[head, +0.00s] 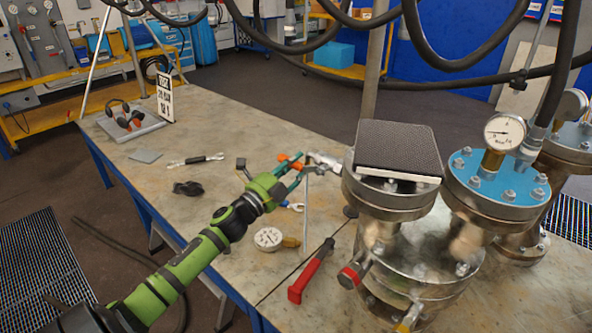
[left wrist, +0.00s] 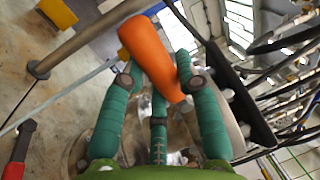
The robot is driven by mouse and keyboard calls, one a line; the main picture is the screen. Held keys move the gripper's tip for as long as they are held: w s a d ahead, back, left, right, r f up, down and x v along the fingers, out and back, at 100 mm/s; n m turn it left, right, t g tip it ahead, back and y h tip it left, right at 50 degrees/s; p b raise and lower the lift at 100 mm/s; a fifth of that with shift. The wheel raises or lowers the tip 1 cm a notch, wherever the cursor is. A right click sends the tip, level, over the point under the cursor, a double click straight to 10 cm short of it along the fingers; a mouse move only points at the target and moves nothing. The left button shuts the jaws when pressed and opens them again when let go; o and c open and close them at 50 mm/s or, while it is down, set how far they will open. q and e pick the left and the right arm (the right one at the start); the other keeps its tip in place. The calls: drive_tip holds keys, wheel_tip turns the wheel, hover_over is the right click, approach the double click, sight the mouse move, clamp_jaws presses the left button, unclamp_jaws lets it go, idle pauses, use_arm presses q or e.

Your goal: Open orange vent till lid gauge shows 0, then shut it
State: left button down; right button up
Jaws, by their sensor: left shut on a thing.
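The orange vent handle (head: 285,158) joins a silver fitting (head: 322,160) beside the near vessel. My left gripper (head: 291,173) is shut on this handle. In the left wrist view the orange handle (left wrist: 147,48) lies between the teal fingers of the left gripper (left wrist: 160,78); part of it is hidden by them. A round white gauge (head: 505,131) stands upright on the blue lid (head: 497,180) of the middle vessel; its needle is too small to read surely. My right gripper is not in view.
A black pad (head: 398,148) covers the near vessel's top. A red-handled tool (head: 312,270) and a loose gauge (head: 268,238) lie on the table near my arm. Red (head: 350,276) and yellow (head: 408,318) fittings stick out from the near vessel. Black hoses hang overhead.

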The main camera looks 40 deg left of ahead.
use_arm(q)
drive_tip(key=shift+f+m, duration=0.1)
drive_tip(key=shift+m, duration=0.2)
drive_tip(key=c, duration=0.9)
unclamp_jaws()
drive_tip(key=shift+o, duration=0.2)
drive_tip(key=v, duration=1.2)
idle(0.4)
